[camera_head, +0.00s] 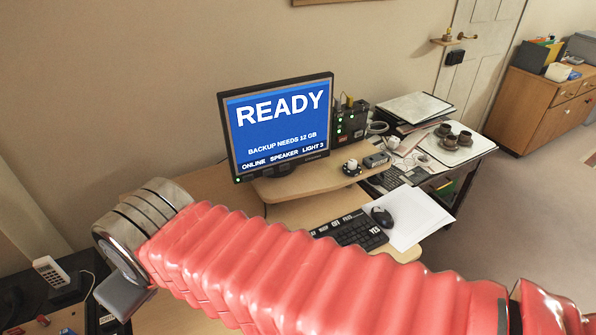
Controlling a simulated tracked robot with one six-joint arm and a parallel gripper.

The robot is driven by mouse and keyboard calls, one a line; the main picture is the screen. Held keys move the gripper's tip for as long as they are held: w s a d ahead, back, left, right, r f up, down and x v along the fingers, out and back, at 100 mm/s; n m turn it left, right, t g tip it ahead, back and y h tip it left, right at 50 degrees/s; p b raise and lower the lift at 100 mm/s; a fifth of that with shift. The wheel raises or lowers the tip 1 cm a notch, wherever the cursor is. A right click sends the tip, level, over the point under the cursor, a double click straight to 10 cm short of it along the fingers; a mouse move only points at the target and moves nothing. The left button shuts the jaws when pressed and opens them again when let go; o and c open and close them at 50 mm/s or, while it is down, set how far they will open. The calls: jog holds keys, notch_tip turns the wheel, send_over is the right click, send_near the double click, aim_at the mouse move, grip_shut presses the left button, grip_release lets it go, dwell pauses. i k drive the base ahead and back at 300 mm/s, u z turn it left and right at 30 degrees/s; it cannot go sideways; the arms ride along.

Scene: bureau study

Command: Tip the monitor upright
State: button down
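The monitor (278,122) has a black frame and stands upright on the raised shelf of the wooden desk. Its screen is lit blue and reads "READY", "BACKUP NEEDS 12 GB" and "ONLINE SPEAKER LIGHT 3". A green light glows at its lower left corner. My arm, in a red ribbed sleeve, crosses the foreground below the monitor. Its metal end is at the lower left, apart from the monitor in the picture. A grey block-like part (124,294) hangs under that end. I cannot make out gripper fingers.
A keyboard (350,230) and a mouse (382,217) lie on the desk in front of the shelf. A black box with green lights (350,122) stands right of the monitor. Brown cups (455,136) sit on a tray farther right. A white phone (50,270) is at the left. Open floor lies at the right.

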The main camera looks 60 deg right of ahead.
aim_at(266, 125)
jog(key=u, duration=0.1)
jog(key=k, duration=1.05)
jog(key=z, duration=0.55)
jog(key=i, duration=1)
jog(key=z, duration=0.05)
